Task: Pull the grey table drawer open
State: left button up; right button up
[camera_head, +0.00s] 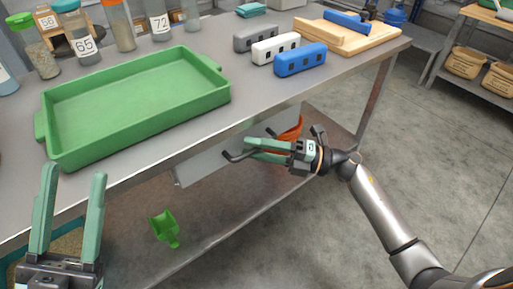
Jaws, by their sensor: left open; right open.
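The grey drawer (205,164) hangs under the front edge of the metal table (250,108). Its front shows as a pale grey panel, and it looks shut or nearly so. A dark bar handle (233,157) stands out from the drawer front; its middle is hidden behind my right gripper. My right gripper (250,149) is open, with its green fingers pointing left at the handle. I cannot tell whether the bar lies between the fingers or touches them. My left gripper (74,175) is open and empty, upright in front of the table's left part.
A green tray (135,125) stands on the table, with labelled jars (78,38) behind it. Blue (300,60), white and grey blocks and a wooden board (375,42) are to the right. A green scoop (165,228) and an orange item (292,130) are below the tabletop.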

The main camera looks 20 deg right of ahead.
grip_shut()
dwell(1.4)
